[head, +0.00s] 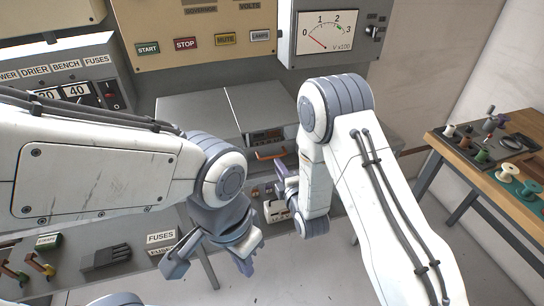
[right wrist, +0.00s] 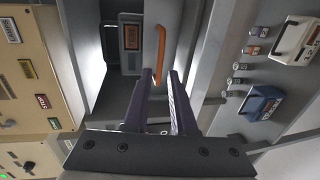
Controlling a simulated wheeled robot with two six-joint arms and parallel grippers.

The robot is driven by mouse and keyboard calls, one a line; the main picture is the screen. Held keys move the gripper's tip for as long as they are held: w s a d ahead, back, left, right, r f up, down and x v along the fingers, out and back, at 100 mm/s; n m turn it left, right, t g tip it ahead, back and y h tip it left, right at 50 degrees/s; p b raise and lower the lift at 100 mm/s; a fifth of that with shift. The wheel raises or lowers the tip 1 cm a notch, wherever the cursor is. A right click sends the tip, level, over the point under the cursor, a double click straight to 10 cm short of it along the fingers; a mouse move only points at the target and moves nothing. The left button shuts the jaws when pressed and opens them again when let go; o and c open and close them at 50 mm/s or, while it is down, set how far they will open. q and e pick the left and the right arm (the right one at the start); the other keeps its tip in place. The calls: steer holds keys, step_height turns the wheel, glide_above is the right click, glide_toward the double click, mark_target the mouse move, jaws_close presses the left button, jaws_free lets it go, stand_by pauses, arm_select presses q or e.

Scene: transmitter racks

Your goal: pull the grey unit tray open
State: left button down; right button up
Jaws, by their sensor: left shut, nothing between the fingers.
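The grey unit tray (head: 272,146) sits in the grey cabinet below the meter, with an orange handle (head: 270,154) on its front. In the right wrist view the handle (right wrist: 160,50) stands upright in the picture, its lower end between the fingertips. My right gripper (head: 283,181) is just below and right of the handle in the head view, partly hidden by its own arm. Its two dark fingers (right wrist: 160,75) are apart, with a gap on both sides of the handle.
A wooden bench (head: 455,150) with spools stands at the right. A panel with START and STOP labels (head: 185,44) and a meter (head: 326,34) rise behind. Floor in front is clear.

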mark_target(272, 157)
steer(key=x, duration=0.7)
steer(key=shift+p, duration=0.4)
jaws_close()
stand_by(0.9)
